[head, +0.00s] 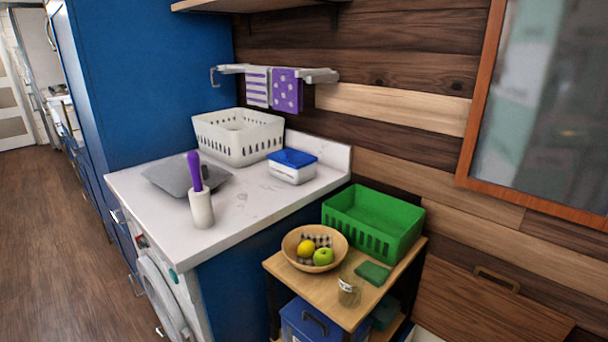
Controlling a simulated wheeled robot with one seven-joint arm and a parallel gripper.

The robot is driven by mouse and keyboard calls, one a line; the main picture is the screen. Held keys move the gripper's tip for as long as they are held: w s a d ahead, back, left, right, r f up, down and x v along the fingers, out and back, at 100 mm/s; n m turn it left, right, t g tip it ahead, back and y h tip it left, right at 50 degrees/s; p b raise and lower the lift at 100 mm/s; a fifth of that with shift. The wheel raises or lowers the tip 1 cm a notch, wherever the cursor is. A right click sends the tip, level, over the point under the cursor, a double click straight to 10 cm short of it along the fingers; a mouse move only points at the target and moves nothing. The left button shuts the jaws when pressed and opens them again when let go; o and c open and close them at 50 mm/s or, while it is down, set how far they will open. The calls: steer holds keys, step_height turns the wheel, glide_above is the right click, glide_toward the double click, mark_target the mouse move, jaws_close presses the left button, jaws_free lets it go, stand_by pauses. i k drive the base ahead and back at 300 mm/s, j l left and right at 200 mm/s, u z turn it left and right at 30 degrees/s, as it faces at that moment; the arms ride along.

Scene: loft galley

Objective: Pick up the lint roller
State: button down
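The lint roller (201,207) stands upright on the white countertop (255,207), near its front edge. It has a white cylinder at the bottom and a purple handle pointing up. Nothing hides it in the head view. My gripper is not in view.
A white basket (238,136) and a blue-lidded container (292,166) stand further back on the counter. A lower wooden cart (330,299) at right holds a fruit bowl (289,248), a jar (348,291) and a green basket (388,241). Floor at left (70,250) is clear.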

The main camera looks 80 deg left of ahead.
mark_target(200, 199)
steer(key=u, duration=3)
steer(key=z, duration=4.2)
steer(key=u, duration=3.8)
